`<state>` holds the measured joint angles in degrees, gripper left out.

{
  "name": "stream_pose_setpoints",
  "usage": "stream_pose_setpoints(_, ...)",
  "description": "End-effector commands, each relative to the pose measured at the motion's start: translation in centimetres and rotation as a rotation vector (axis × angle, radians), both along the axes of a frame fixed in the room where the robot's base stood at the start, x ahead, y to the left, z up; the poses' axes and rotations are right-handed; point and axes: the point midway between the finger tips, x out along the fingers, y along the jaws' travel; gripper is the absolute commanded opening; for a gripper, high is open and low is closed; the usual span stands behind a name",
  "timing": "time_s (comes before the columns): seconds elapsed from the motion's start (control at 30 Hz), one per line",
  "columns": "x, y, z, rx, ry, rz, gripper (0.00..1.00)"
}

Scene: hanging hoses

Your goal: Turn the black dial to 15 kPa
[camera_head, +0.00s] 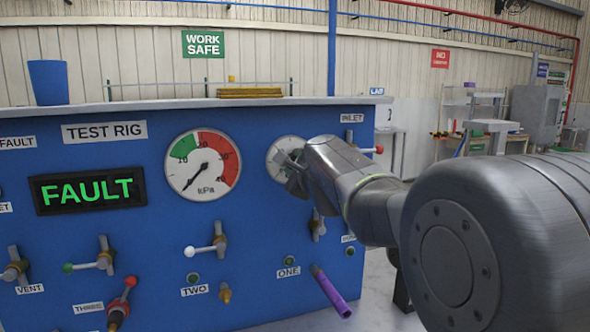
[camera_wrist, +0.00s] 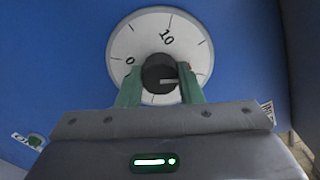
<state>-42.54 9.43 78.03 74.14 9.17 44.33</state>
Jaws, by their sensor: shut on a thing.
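The black dial (camera_wrist: 159,72) shows in the wrist view at the centre of a white scale plate (camera_wrist: 127,44) marked 0 and 10. A light pointer line on the dial points to the right of the picture, well past the 10 mark. My gripper (camera_wrist: 157,88) has its green fingers on either side of the dial and is shut on it. In the head view my gripper (camera_head: 292,172) reaches the white scale plate (camera_head: 280,150) on the blue panel and hides the dial. A round kPa gauge (camera_head: 203,165) is left of it, its black needle pointing to the lower left.
The blue panel (camera_head: 250,240) carries several valves, including a white-handled one (camera_head: 208,246) and a red-handled one (camera_head: 120,300). A purple hose end (camera_head: 331,292) sticks out below my arm. A display (camera_head: 88,190) reads FAULT. A blue cup (camera_head: 48,82) stands on top.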

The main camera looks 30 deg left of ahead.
Motion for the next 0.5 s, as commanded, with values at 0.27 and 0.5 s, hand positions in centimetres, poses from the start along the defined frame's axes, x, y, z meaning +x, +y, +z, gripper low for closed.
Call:
stream_pose_setpoints(0.27, -0.05, 0.06, -0.23, -0.154, -0.192, 0.001, 0.10)
stream_pose_setpoints(0.5, -0.02, 0.02, -0.22, -0.257, -0.318, 0.001, 0.10)
